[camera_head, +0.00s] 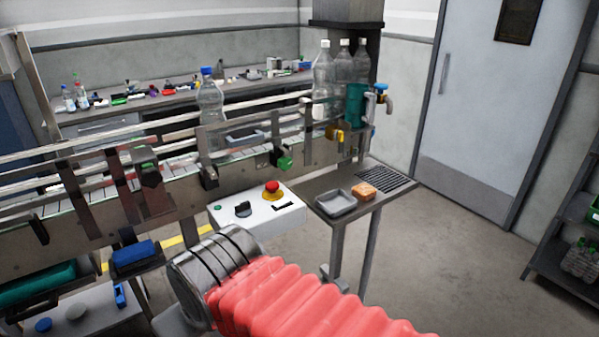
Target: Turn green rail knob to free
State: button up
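A green knob (284,161) sits on the front of the conveyor's side rail, right of the middle of the rail, next to a dark clamp bracket. Its turned position is too small to read. The conveyor (236,177) runs across the view with metal guide rails above it, and a clear bottle with a blue cap (210,108) stands on it. My arm, in a red ribbed sleeve with a grey metal link, reaches in from the bottom, below and in front of the knob. My gripper's fingers do not show.
A white control box (258,214) with a red button (271,190) stands below the knob. A side table (338,180) holds a grey tray (335,203) and an orange sponge-like block (363,191). Several clear bottles stand at the conveyor's far end.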

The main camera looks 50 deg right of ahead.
aim_at(285, 163)
jog(key=u, duration=0.05)
jog(key=k, duration=0.2)
jog(key=z, duration=0.55)
jog(key=i, duration=1)
jog(key=z, duration=0.05)
